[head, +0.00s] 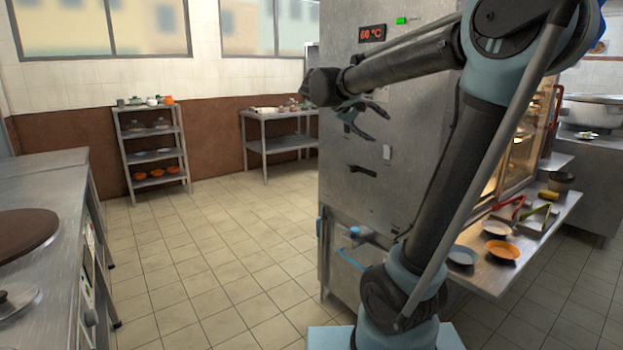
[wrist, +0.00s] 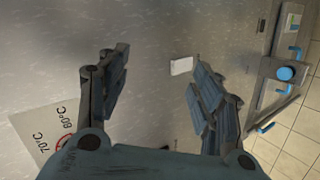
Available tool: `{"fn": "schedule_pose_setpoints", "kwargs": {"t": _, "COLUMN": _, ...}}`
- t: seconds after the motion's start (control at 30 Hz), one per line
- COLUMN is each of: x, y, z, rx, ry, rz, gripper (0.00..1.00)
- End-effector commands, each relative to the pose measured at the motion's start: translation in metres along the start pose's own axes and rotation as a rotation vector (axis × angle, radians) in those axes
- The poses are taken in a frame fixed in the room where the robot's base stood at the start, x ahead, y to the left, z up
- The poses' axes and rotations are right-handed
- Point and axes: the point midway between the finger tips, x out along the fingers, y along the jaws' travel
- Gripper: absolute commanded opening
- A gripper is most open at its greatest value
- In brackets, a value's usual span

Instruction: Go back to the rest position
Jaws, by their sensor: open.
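My gripper (head: 365,124) is raised in front of the flat steel side of a tall cabinet (head: 350,205) in the head view. In the wrist view my gripper (wrist: 155,85) has its two fingers spread apart with nothing between them. Behind the fingers is the scratched steel panel, with a small white plate on it. My arm is bent, with the forearm reaching left across the cabinet.
A steel counter (head: 40,230) stands at the left. A shelf rack (head: 152,150) and a side table (head: 275,142) stand at the back wall. The tiled floor (head: 215,250) between is clear.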

Motion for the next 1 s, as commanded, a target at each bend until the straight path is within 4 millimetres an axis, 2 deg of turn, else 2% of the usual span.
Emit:
{"fn": "schedule_pose_setpoints", "kwargs": {"t": 0.03, "x": 0.012, "y": -0.009, "z": 0.024, "rx": 0.006, "ry": -0.023, "rz": -0.047, "gripper": 0.60}}
{"fn": "schedule_pose_setpoints", "kwargs": {"t": 0.2, "x": 0.038, "y": -0.049, "z": 0.092, "rx": 0.026, "ry": -0.079, "rz": -0.217, "gripper": 0.60}}
{"fn": "schedule_pose_setpoints", "kwargs": {"t": 0.5, "x": 0.057, "y": -0.135, "z": 0.198, "rx": 0.102, "ry": -0.144, "rz": -0.514, "gripper": 0.60}}
{"fn": "schedule_pose_setpoints", "kwargs": {"t": 0.7, "x": 0.056, "y": -0.200, "z": 0.254, "rx": 0.181, "ry": -0.162, "rz": -0.706, "gripper": 0.60}}
{"fn": "schedule_pose_setpoints", "kwargs": {"t": 0.8, "x": 0.053, "y": -0.232, "z": 0.276, "rx": 0.226, "ry": -0.163, "rz": -0.795, "gripper": 0.60}}
{"fn": "schedule_pose_setpoints", "kwargs": {"t": 1.0, "x": 0.045, "y": -0.277, "z": 0.299, "rx": 0.298, "ry": -0.155, "rz": -0.920, "gripper": 0.60}}
